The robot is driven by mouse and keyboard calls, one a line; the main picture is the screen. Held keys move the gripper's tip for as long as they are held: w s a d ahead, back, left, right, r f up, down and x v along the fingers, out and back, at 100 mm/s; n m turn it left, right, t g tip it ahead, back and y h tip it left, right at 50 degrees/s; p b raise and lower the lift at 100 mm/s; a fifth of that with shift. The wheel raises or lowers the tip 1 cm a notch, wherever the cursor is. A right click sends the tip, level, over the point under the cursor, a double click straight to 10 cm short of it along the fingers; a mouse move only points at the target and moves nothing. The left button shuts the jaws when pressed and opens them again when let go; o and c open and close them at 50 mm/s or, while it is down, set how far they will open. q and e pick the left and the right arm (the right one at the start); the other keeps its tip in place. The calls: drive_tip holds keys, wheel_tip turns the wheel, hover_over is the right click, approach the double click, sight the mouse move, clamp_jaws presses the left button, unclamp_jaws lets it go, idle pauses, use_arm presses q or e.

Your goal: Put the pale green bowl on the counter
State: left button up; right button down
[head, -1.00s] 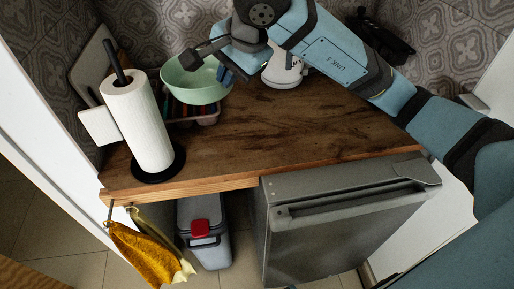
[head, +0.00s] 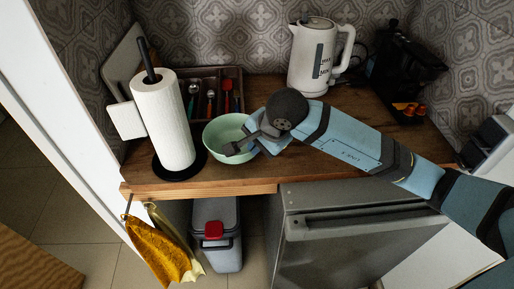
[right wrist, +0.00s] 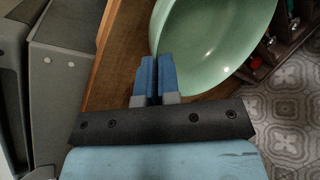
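The pale green bowl (head: 221,132) is upright over the wooden counter (head: 330,170), just right of the paper towel roll. I cannot tell whether its base touches the wood. My right gripper (head: 252,128) is at the bowl's right side, and part of it covers the near right rim. In the right wrist view, the blue fingers (right wrist: 157,78) are close together with the edge of the bowl (right wrist: 215,45) between them. My left gripper is out of view.
A paper towel roll (head: 163,124) stands left of the bowl. A utensil tray (head: 203,75) lies behind it, and a white kettle (head: 318,58) stands at the back. A coffee machine (head: 400,68) is at the back right. The counter's front edge (head: 200,188) is close.

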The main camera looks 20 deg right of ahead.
drive_tip(key=shift+f, duration=0.55)
drive_tip(key=c, duration=1.3)
unclamp_jaws()
drive_tip(key=shift+c, duration=0.2)
drive_tip(key=shift+r, duration=0.2)
drive_tip(key=v, duration=1.1)
drive_tip(key=shift+s+r, duration=0.15)
drive_tip(key=shift+r, duration=0.1)
